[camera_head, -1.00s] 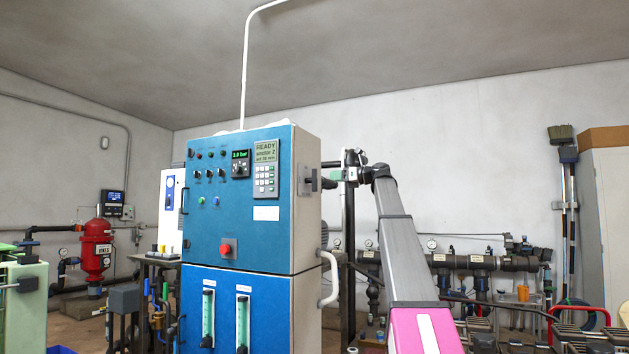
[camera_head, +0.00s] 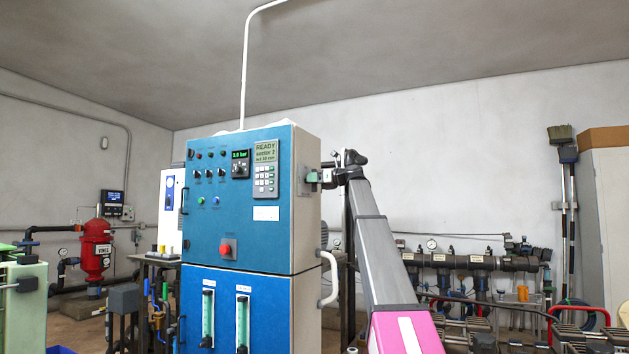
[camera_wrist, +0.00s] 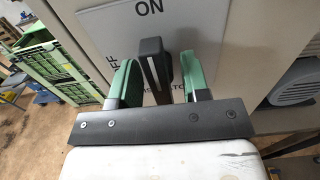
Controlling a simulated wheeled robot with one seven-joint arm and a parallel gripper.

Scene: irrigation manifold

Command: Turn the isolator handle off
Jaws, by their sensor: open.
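The isolator handle (camera_wrist: 153,62) is a black bar with a pale line along it. In the wrist view it stands on a grey plate (camera_wrist: 222,38), its line pointing toward the ON mark. Part of an OFF mark shows to the left, and the lower label is partly covered. My gripper (camera_wrist: 158,68) is open, with one green finger on each side of the handle. Whether either finger touches it I cannot tell. In the head view my gripper (camera_head: 314,177) is at the right side of the blue cabinet (camera_head: 240,230), covering most of the handle.
A bent pale grab handle (camera_head: 330,280) sticks out lower on the same cabinet side. A pipe manifold (camera_head: 470,262) runs along the back wall at right. A green crate stack (camera_wrist: 60,55) and a grey motor-like unit (camera_wrist: 298,85) flank the cabinet side in the wrist view.

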